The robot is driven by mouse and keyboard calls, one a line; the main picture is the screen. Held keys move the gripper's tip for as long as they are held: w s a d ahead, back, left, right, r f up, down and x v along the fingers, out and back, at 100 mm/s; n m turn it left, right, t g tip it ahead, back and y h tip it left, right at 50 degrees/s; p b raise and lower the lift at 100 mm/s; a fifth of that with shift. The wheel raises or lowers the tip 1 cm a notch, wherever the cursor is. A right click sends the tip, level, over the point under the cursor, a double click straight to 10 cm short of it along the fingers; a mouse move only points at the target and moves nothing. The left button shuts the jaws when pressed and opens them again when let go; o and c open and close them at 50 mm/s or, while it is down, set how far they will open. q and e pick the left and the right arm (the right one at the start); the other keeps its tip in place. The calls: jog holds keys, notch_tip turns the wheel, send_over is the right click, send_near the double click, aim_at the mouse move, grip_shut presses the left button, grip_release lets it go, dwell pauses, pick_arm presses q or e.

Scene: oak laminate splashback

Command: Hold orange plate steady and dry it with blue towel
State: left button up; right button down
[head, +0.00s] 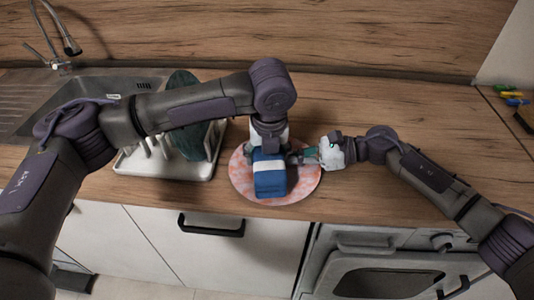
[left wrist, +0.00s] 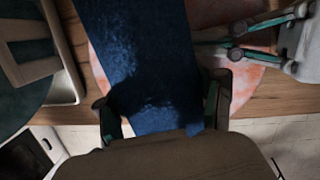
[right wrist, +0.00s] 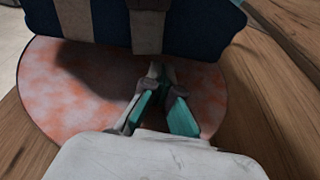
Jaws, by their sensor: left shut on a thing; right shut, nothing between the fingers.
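The orange plate (head: 240,180), mottled pink-orange and white, lies on the wooden counter near its front edge. My left gripper (head: 268,148) is shut on the blue towel (head: 270,182), which has a white stripe and hangs over the middle of the plate. The left wrist view shows the towel (left wrist: 140,55) between the fingers (left wrist: 160,105). Whether the towel touches the plate is unclear. My right gripper (head: 303,157) is over the plate's right part, beside the towel. In the right wrist view its fingers (right wrist: 162,80) are closed and empty above the plate (right wrist: 75,100).
A white dish rack (head: 200,171) with a dark green plate (head: 183,100) standing in it is left of the orange plate. A sink (head: 110,92) and tap (head: 67,45) are farther left. Small coloured items (head: 514,96) lie far right. Counter on the right is mostly clear.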

pick_arm(q)
jog(key=shift+f, duration=0.3)
jog(key=shift+f, duration=0.25)
jog(key=shift+s+a, duration=0.2)
jog(key=shift+a, duration=0.65)
jog(key=shift+w+d+f, duration=0.1)
jog(key=shift+w+d, duration=0.1)
jog(key=shift+d, duration=0.85)
jog(key=shift+s+d, duration=0.1)
jog(key=shift+d, duration=0.7)
jog(key=shift+f, duration=0.1)
jog(key=shift+s+a, duration=0.2)
jog(key=shift+a, duration=1.65)
